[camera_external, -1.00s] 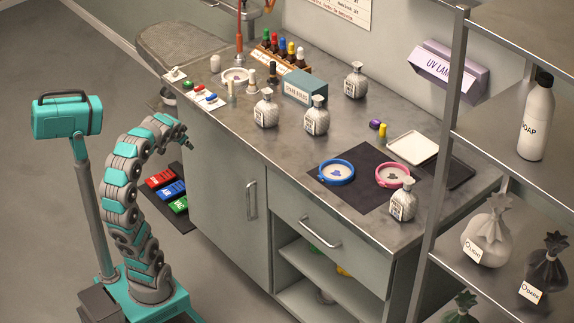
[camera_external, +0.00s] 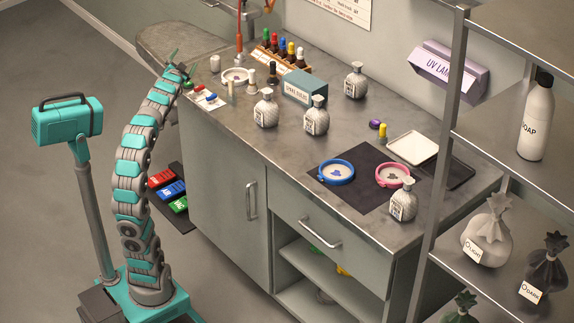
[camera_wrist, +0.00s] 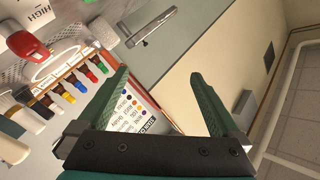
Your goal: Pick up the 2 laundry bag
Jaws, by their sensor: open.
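A light grey laundry bag (camera_external: 489,236) with a tied top and a "LIGHT" tag sits on the lower shelf at the right in the external view. A dark laundry bag (camera_external: 545,268) with a "DARK" tag sits to its right. A green bag top (camera_external: 461,305) shows at the bottom edge; the rest is cut off. My gripper (camera_external: 180,66) is raised at the left end of the counter, far from the bags. In the wrist view my gripper (camera_wrist: 161,78) has its two green fingers wide apart with nothing held between them. No bag shows in that view.
The metal counter (camera_external: 235,150) holds glass bottles, a teal box (camera_external: 305,88), a bottle rack (camera_external: 280,58) and two ringed dishes. The shelf's upright post (camera_external: 440,150) stands left of the bags. A soap bottle (camera_external: 535,117) is above them.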

